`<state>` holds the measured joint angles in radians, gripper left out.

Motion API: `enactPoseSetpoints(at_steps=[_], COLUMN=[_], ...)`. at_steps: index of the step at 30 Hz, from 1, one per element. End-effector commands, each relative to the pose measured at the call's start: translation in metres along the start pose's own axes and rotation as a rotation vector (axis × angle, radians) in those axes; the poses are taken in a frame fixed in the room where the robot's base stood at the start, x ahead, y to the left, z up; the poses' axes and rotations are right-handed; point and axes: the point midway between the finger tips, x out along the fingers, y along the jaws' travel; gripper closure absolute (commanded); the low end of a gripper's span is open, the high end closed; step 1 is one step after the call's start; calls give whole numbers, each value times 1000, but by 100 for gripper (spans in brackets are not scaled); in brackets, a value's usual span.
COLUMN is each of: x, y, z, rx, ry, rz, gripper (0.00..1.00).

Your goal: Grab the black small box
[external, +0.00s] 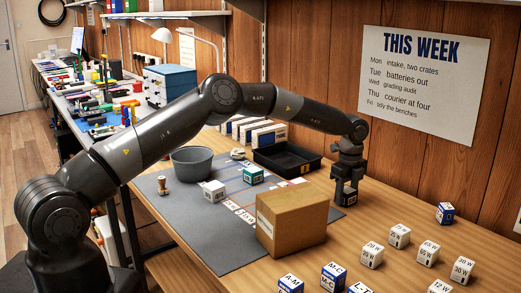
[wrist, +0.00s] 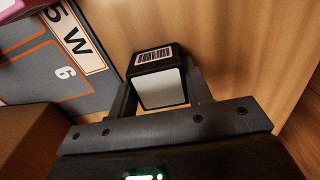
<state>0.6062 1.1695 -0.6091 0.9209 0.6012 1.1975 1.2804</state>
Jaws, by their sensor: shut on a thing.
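The black small box (wrist: 155,63) has a white barcode label on one face and a pale grey face toward the wrist camera. My gripper (wrist: 160,92) has its two fingers on either side of it, shut on the box. In the external view my gripper (external: 346,172) points down at the bench, to the right of the cardboard box, and the black box (external: 350,199) shows low between the fingers. It is at or just above the wooden bench top; I cannot tell which.
A cardboard box (external: 292,221) stands close by on the left, partly on the grey mat (external: 190,228). A black tray (external: 287,157) lies behind. Several white and blue labelled cubes, such as one blue cube (external: 445,212), stand to the right. The wall is close behind.

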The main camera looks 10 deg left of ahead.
Motion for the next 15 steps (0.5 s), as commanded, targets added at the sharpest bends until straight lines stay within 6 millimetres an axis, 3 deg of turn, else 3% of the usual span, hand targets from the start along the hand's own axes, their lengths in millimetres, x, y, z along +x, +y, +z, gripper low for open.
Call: enactPoseSetpoints(at_steps=[5,15], x=[0,-4], y=[0,0], z=[0,0], rx=[0,0], ry=[0,0], rz=[0,-1], gripper=[77,78])
